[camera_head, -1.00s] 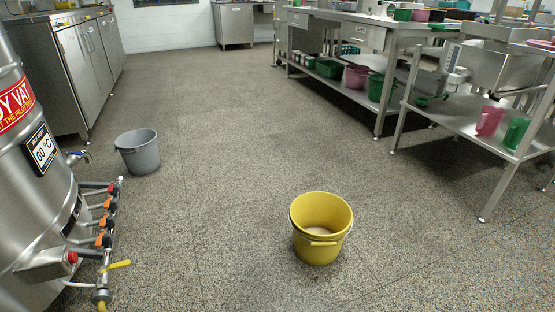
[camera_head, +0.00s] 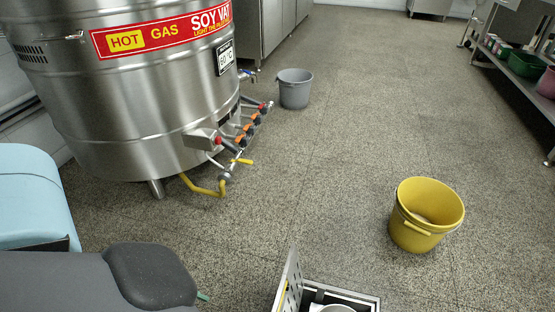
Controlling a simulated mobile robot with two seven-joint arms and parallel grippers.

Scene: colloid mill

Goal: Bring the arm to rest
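Neither gripper shows in the head view, so I cannot see whether they are open or shut. A dark grey rounded part and a light blue part fill the lower left corner. I cannot tell whether they belong to my arm.
A steel soy vat (camera_head: 130,95) with yellow piping stands at the left. A grey bucket (camera_head: 295,90) stands beyond it. A yellow bucket (camera_head: 424,218) stands at the right. An open-lidded metal box (camera_head: 290,283) is at the bottom edge. The floor between is clear.

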